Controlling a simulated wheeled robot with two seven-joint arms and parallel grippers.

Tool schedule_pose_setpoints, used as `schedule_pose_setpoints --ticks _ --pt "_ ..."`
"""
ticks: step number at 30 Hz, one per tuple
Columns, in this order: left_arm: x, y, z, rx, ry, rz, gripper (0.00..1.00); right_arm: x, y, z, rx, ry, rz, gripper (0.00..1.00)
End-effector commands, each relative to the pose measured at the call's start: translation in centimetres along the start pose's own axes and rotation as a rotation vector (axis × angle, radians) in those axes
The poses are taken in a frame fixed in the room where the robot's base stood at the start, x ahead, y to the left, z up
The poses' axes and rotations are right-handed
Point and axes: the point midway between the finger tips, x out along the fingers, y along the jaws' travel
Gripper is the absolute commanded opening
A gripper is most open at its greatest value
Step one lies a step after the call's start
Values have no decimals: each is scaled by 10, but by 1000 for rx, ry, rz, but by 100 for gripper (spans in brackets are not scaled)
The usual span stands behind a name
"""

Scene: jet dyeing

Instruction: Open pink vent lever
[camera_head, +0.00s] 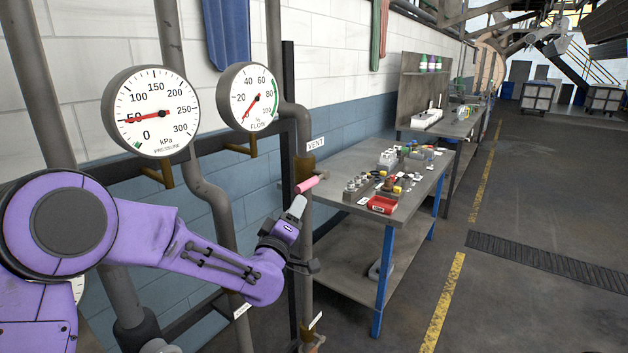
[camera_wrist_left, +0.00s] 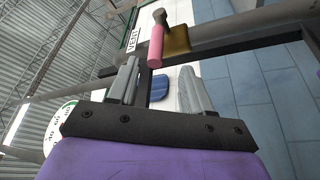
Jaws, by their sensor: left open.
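The pink vent lever (camera_head: 308,184) sticks out from a brass valve (camera_head: 305,167) on a vertical grey pipe, below the VENT label (camera_head: 315,144). My left gripper (camera_head: 299,205) is open, just below the lever in the head view. In the left wrist view the pink lever (camera_wrist_left: 156,46) lies just beyond the open fingertips (camera_wrist_left: 158,72), roughly in line with the gap between them. I see no contact between finger and lever. The brass valve (camera_wrist_left: 177,41) shows to the right of the lever there. My right gripper is in neither view.
A pressure gauge (camera_head: 151,111) and a flow gauge (camera_head: 247,97) stand out from the wall at upper left. A grey workbench (camera_head: 345,200) with small parts and a red tray (camera_head: 382,205) stands right of the pipe. The floor at right is clear.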

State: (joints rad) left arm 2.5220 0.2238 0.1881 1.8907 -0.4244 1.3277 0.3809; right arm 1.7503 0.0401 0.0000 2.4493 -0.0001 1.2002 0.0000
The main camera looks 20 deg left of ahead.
Motion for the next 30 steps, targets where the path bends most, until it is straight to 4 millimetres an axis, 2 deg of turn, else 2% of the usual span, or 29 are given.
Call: schedule_pose_setpoints --ticks 4,12,16,21,28,29,30 --pt "14 3 0 0 -2 0 50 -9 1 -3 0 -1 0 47" --pt "76 7 5 0 -9 4 50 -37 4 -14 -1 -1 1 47" --pt "96 6 5 0 -8 4 50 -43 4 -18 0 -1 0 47" --pt "106 3 5 -1 -7 2 50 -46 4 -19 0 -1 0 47" --pt "106 2 5 -1 -6 2 50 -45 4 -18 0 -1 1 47" --pt "106 2 5 -1 -6 2 43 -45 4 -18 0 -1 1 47" --pt "106 2 5 -1 -6 2 30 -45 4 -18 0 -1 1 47"
